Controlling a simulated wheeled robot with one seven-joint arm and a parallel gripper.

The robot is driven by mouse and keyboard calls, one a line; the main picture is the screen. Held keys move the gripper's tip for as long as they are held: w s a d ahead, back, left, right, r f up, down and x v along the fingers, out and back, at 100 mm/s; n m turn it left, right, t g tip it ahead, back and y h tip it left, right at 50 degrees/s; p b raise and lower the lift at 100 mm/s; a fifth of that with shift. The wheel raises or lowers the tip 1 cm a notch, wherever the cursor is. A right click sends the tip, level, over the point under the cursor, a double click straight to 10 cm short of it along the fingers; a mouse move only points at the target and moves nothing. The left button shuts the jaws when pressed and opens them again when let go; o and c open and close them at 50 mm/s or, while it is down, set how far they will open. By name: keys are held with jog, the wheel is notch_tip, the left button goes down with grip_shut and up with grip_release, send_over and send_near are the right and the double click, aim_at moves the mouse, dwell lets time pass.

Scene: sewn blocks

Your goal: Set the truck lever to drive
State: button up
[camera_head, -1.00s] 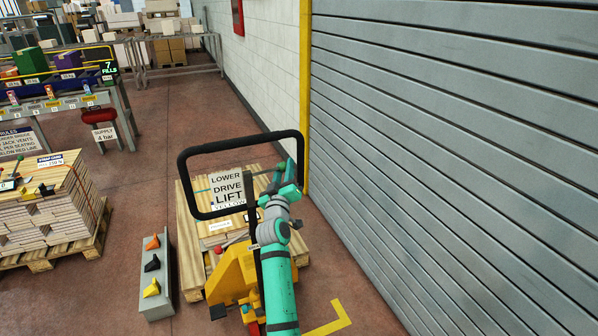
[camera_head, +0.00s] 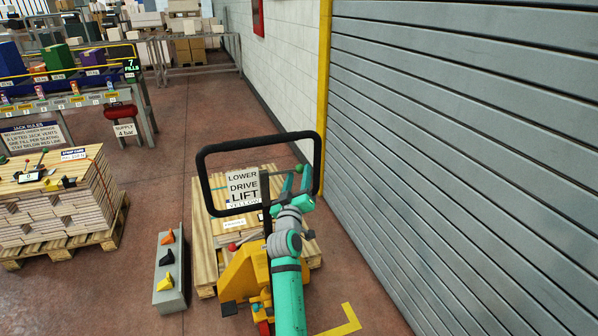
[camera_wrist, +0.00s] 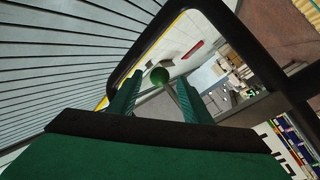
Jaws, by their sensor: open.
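The pallet truck (camera_head: 245,275) is yellow, with a black loop handle (camera_head: 258,142). A white plate (camera_head: 243,188) inside the loop reads LOWER, DRIVE, LIFT. A thin dark rod (camera_head: 278,173) runs right from the plate towards my gripper. A thin teal strip (camera_head: 219,188) shows at the plate's left, near the DRIVE line; I cannot tell the lever's setting for sure. My gripper is open, with gaps beside the knob. It also shows in the head view (camera_head: 297,179), inside the loop's right side.
A loaded pallet (camera_head: 206,250) sits behind the truck. A grey block (camera_head: 170,297) with orange, black and yellow pieces stands left. Stacked boards (camera_head: 60,215) stand further left. A grey shutter (camera_head: 450,150) closes off the right. The floor (camera_head: 165,180) between is clear.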

jog(key=v, duration=0.7)
jog(key=shift+s, duration=0.25)
jog(key=shift+a+f, duration=0.1)
jog(key=shift+a, duration=0.05)
jog(key=s+a+f+g+y, duration=0.2)
jog(key=s+a+f+y, duration=0.1)
jog(key=s+f, duration=1.8)
jog(key=s+f+m, duration=0.1)
jog(key=s+f, duration=0.2)
jog(key=s, duration=0.6)
jog(key=s+f+m, duration=0.1)
jog(key=s+f, duration=0.2)
jog(key=s, duration=0.6)
jog(key=s+r+m+g, duration=0.1)
jog(key=s+r, duration=0.2)
jog(key=s, duration=0.8)
jog(key=s+r+m+g, duration=0.1)
jog(key=s+r, duration=0.2)
jog(key=s, duration=0.8)
jog(key=shift+d+m+y, duration=0.15)
jog(key=shift+m+y, duration=0.15)
jog(key=shift+y, duration=0.1)
